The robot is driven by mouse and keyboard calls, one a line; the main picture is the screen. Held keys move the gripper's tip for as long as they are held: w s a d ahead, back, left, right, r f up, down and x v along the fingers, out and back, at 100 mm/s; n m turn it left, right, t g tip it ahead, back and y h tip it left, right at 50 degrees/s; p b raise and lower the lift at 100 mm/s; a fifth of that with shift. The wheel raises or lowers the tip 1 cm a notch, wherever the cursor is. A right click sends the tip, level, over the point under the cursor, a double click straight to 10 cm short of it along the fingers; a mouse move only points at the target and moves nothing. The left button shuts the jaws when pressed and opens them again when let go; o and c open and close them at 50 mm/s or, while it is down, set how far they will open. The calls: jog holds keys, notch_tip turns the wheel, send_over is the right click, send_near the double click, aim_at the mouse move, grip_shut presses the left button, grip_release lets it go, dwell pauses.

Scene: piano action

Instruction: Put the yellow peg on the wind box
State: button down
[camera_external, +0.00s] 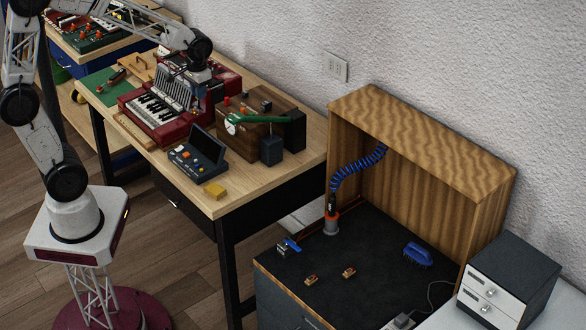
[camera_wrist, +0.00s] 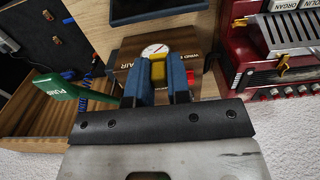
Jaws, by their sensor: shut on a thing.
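The yellow peg (camera_wrist: 158,72) is between the blue fingers of my gripper (camera_wrist: 160,66) in the wrist view. The wind box (camera_wrist: 190,64), brown wood with a round white gauge (camera_wrist: 155,51), lies directly beyond the fingertips. I cannot tell whether the peg touches it. In the external view the wind box (camera_external: 258,138) stands on the wooden table, with its green pump handle (camera_external: 262,119) across it. My fingers and the held peg cannot be made out there; my arm reaches over the accordion at the back.
A red accordion (camera_external: 155,113) stands left of the wind box. A control console with a dark screen (camera_external: 206,146) and a yellow block (camera_external: 214,190) are in front. A dark bench (camera_external: 345,265) with a wooden hutch stands at the right. The table's front right corner has free room.

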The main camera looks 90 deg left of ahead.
jog(key=shift+s+f, duration=0.4)
jog(key=shift+f, duration=0.5)
jog(key=shift+s+f, duration=0.35)
jog(key=shift+f, duration=0.55)
jog(key=shift+s+f, duration=0.4)
jog(key=shift+f, duration=0.5)
jog(key=shift+w+a, duration=0.15)
send_over(236, 109)
jog(key=shift+f, duration=0.75)
jog(key=shift+f, duration=1.75)
jog(key=shift+f, duration=0.15)
jog(key=c, duration=1.1)
grip_release()
